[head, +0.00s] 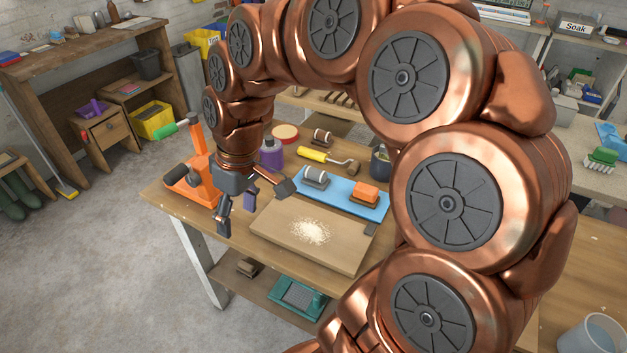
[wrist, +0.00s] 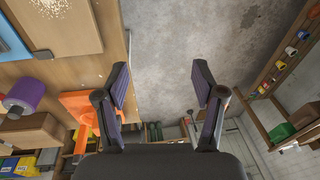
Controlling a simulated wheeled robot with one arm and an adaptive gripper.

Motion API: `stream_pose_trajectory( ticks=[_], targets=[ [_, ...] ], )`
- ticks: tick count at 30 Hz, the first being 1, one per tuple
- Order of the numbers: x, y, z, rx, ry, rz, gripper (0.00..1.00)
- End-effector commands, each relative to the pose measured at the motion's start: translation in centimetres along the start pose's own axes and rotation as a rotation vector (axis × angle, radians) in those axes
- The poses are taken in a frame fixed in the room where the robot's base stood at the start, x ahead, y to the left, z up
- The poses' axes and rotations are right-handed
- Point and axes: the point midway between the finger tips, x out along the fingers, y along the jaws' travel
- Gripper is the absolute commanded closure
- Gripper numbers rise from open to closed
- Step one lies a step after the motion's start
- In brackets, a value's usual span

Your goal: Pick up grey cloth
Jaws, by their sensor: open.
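No clearly recognisable grey cloth shows. A small flat grey piece (head: 371,229) lies at the right corner of the wooden board (head: 290,240); I cannot tell whether it is cloth. My gripper (head: 237,212) hangs fingers down by the left front edge of the workbench, left of the board and apart from the grey piece. In the wrist view my gripper (wrist: 162,80) is open and empty, with bare floor between its fingers.
Pale crumbs (head: 310,231) lie on the board. Behind it, a blue mat (head: 340,192) holds a grey-and-white brush-like item and an orange one. An orange tool (head: 197,165) and a purple container (head: 271,154) stand near my gripper. Open floor (head: 110,260) lies left.

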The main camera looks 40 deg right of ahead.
Motion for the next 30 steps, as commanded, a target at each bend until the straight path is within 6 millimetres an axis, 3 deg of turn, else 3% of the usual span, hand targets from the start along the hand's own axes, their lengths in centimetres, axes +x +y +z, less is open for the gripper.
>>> stream_pose_trajectory(
  ticks=[4,9,14,18,21,24,30],
  targets=[
    [0.5,6.3,-3.4,-0.04,0.094,-0.011,0.31],
    [1.3,14.8,-5.1,-0.061,0.187,0.006,0.31],
    [2.6,23.9,-4.0,-0.046,0.255,0.05,0.31],
    [4.1,30.5,-1.6,-0.023,0.284,0.093,0.31],
    [5.1,33.7,0.3,-0.008,0.289,0.116,0.31],
    [5.5,35.7,1.7,0.003,0.293,0.134,0.31],
    [6.6,36.9,2.1,0.007,0.294,0.144,0.31]
  ],
)
